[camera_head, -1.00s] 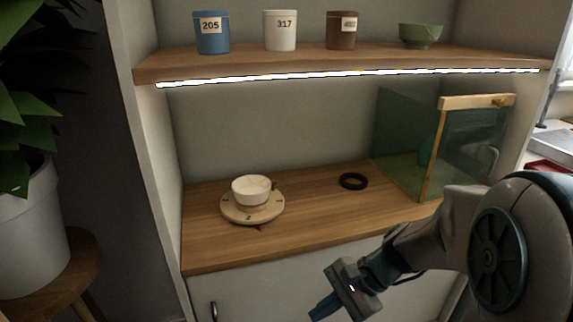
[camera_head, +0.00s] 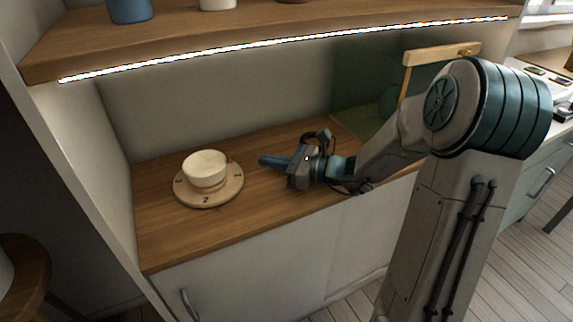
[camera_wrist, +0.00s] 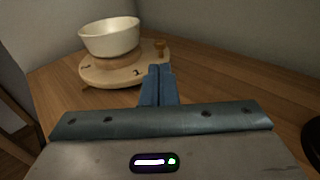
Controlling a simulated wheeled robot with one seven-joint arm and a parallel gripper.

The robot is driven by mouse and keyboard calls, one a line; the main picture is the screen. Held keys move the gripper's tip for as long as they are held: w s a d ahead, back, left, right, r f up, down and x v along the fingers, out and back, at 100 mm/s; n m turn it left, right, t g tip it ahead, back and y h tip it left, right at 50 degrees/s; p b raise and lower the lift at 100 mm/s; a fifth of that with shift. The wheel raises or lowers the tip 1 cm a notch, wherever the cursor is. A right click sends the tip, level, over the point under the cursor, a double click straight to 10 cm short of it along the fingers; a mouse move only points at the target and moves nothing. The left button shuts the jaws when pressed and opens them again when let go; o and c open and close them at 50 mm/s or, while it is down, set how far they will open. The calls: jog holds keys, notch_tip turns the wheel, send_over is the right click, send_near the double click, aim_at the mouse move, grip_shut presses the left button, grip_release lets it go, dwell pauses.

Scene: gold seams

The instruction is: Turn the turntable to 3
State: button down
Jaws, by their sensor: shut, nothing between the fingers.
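The turntable (camera_head: 222,194) is a round, light wooden disc with dark numbers on its rim, on the left of the wooden counter. A cream bowl (camera_head: 205,166) sits on it. In the head view, a 2 shows at the front of the rim. In the wrist view, the disc (camera_wrist: 115,76) and bowl (camera_wrist: 110,38) are ahead and left, with a 1 near my fingers and a small wooden peg (camera_wrist: 159,47) on the right side. My gripper (camera_head: 262,161) is shut and empty, right of the turntable and apart from it. Its blue fingers (camera_wrist: 160,70) point towards the disc.
A green glass case with a wooden-framed door (camera_head: 440,54) stands at the right. A dark ring (camera_head: 318,136) lies behind my gripper. The upper shelf (camera_head: 190,45) with a light strip overhangs the counter. Bare counter (camera_head: 245,212) lies in front of the turntable.

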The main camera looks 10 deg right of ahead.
jog(key=b+x, duration=0.1)
jog(key=x, duration=0.6)
jog(key=shift+w+a+b, duration=0.1)
jog(key=shift+w+b, duration=0.05)
jog(key=shift+b, duration=0.15)
jog(key=shift+w+r+p, duration=0.1)
jog(key=shift+w+p, duration=0.05)
jog(key=shift+p, duration=0.3)
